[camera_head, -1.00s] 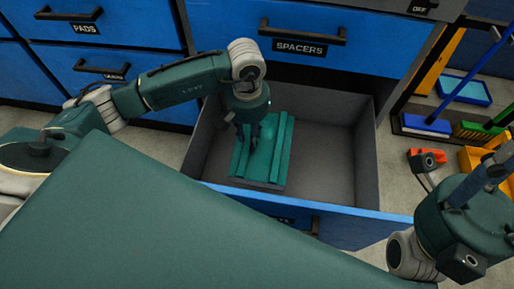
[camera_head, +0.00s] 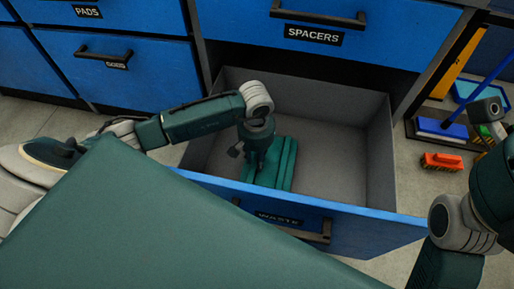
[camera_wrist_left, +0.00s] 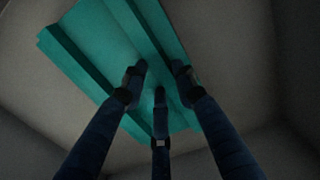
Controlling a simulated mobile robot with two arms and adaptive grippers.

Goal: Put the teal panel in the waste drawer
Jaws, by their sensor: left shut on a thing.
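The teal panel (camera_head: 286,165) is a ribbed board inside the open drawer labelled WASTE (camera_head: 348,228), toward the drawer's left side. It also shows in the left wrist view (camera_wrist_left: 92,52), tilted across the picture over the grey drawer floor. My left gripper (camera_head: 253,168) points down into the drawer, shut on the panel; in the left wrist view its three dark fingers (camera_wrist_left: 158,85) close on a rib. I cannot tell whether the panel touches the floor. My right arm shows at the right edge, but its fingers are not visible.
The closed SPACERS drawer (camera_head: 330,38) is just behind the open one. Other closed blue drawers (camera_head: 120,70) stand at the left. The right part of the waste drawer (camera_head: 340,165) is empty. An orange brush (camera_head: 441,162) lies on the floor at the right.

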